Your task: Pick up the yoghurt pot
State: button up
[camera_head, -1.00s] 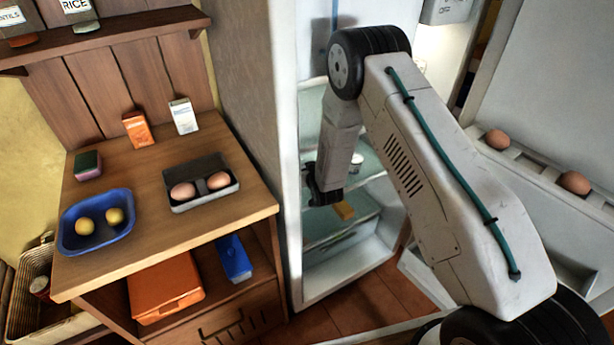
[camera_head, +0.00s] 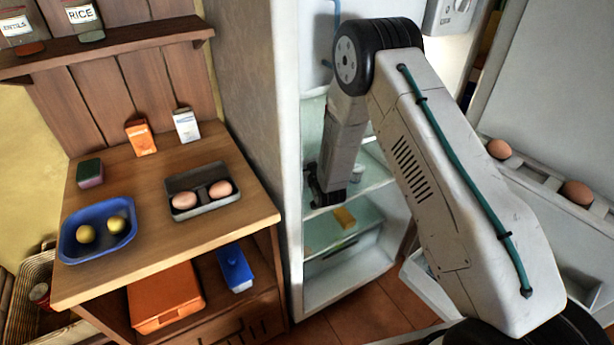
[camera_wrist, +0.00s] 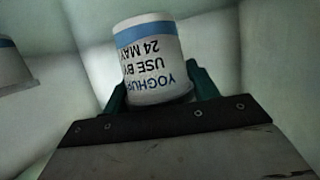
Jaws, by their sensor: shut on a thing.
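The yoghurt pot (camera_wrist: 152,62) is white with a blue band and dark lettering that reads upside down in the wrist view. My gripper (camera_wrist: 160,85) is shut on it, with a green finger at each side of the pot. In the head view my gripper (camera_head: 326,190) is inside the open fridge (camera_head: 345,290), by the glass shelf. The held pot is hidden or too small to tell there. I cannot tell whether the pot touches the shelf.
Another white pot with a blue band (camera_wrist: 10,68) stands at the left in the wrist view. A yellow block (camera_head: 345,218) lies on a lower fridge level. The open door (camera_head: 545,172) holds eggs at right. A wooden counter (camera_head: 150,185) stands left of the fridge.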

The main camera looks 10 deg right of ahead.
jog(key=s+d+r, duration=0.1)
jog(key=s, duration=1.4)
jog(key=w, duration=0.6)
jog(key=w+a, duration=0.1)
jog(key=w, duration=0.5)
jog(key=w+a+f, duration=0.1)
jog(key=w, duration=0.5)
jog(key=shift+s+f, duration=0.1)
jog(key=shift+f, duration=1.55)
jog(key=shift+f, duration=0.2)
jog(key=o, duration=1.1)
jog(key=shift+o, duration=0.2)
jog(key=shift+r, duration=0.15)
